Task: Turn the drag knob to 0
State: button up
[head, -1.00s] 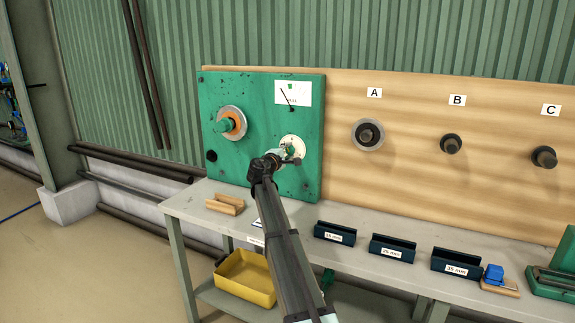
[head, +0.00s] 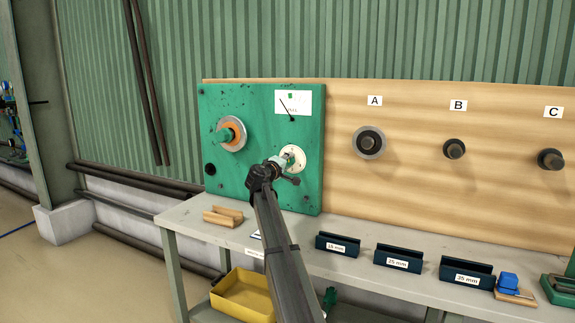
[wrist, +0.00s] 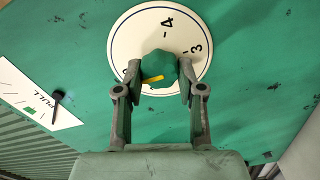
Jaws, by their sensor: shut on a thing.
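The drag knob (wrist: 158,66) is green with a yellow pointer stripe. It sits at the middle of a round white dial (wrist: 168,22), which also shows on the green panel in the head view (head: 293,152). In the wrist view the stripe points left and slightly down. The figures 4 and 3 are readable above and right of the knob; a mark at the left is partly hidden by a finger. My gripper (wrist: 159,78) is shut on the knob, one finger on each side. In the head view my gripper (head: 283,162) covers the knob's lower left.
A white card (head: 300,101) with a dark needle is above the dial, marked PULL in the wrist view. Pegs A, B and C are to the right. The bench (head: 300,222) holds wooden and dark blocks.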

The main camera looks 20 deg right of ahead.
jog(key=shift+r, duration=0.1)
jog(key=o, duration=1.1)
jog(key=shift+o, duration=0.2)
jog(key=v, duration=1.2)
